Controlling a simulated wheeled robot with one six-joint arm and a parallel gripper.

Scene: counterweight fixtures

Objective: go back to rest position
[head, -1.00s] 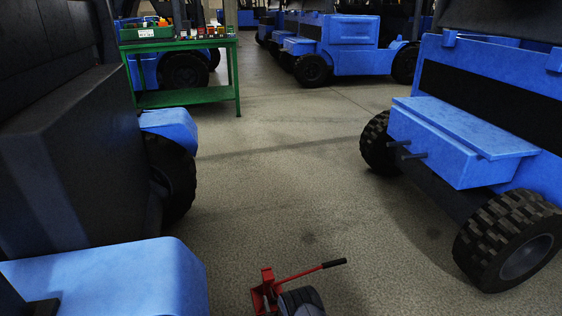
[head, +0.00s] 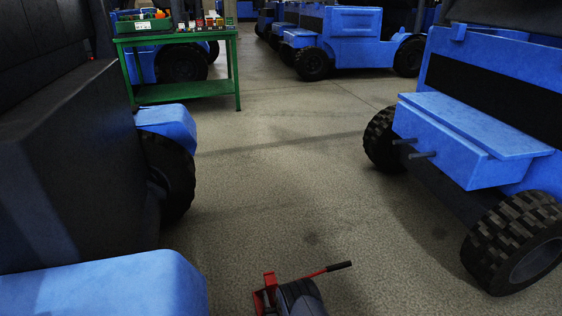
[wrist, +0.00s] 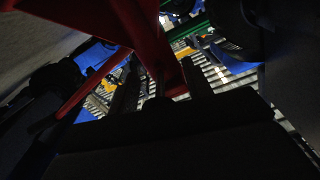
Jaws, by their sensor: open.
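My gripper (wrist: 161,84) shows in the wrist view as two dark fingers, apart. A red metal part (wrist: 150,40) fills the upper middle of that view, close beyond the fingers; I cannot tell whether they touch it. In the head view a red jack (head: 270,286) with a red lever and black grip (head: 339,266) stands on the floor at the bottom middle. A dark grey rounded part, likely of my arm, covers some of the jack. The fingers do not show clearly in the head view.
Blue vehicles flank the aisle: one close at left (head: 100,285), one at right (head: 470,140) with two dark pegs and big tyres. A green table (head: 185,90) with small items stands at back left. More blue vehicles (head: 350,45) stand behind. The middle floor (head: 290,170) is clear.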

